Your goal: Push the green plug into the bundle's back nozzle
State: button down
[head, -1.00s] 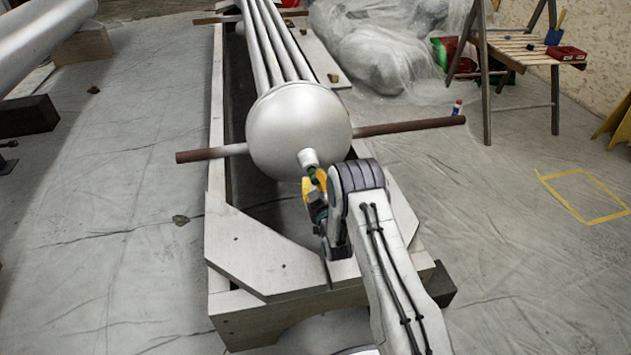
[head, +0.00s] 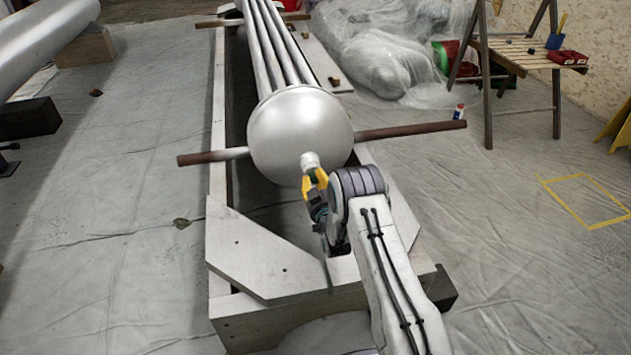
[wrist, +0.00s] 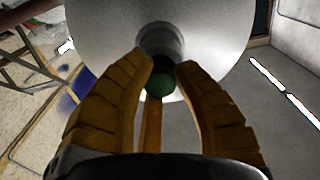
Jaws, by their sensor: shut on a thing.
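The bundle (head: 298,125) lies along a wooden cradle, with its round silver end facing me. Its back nozzle (head: 309,160) sticks out of that end, and it also shows in the wrist view (wrist: 160,42). The green plug (wrist: 158,82) is between my gripper's yellow fingertips, right in front of the nozzle mouth. My gripper (head: 314,178) is shut on the plug. In the wrist view the fingers (wrist: 162,72) stand on both sides of the plug. I cannot tell how far the plug sits in the nozzle; the contact is hidden.
The wooden cradle (head: 250,245) surrounds the bundle end, below and beside my gripper. A brown bar (head: 410,131) sticks out to the right and another (head: 203,157) to the left. A wooden stand (head: 520,55) is at the back right.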

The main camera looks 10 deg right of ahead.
jog(key=c, duration=1)
grip_release()
jog(key=shift+c, duration=0.2)
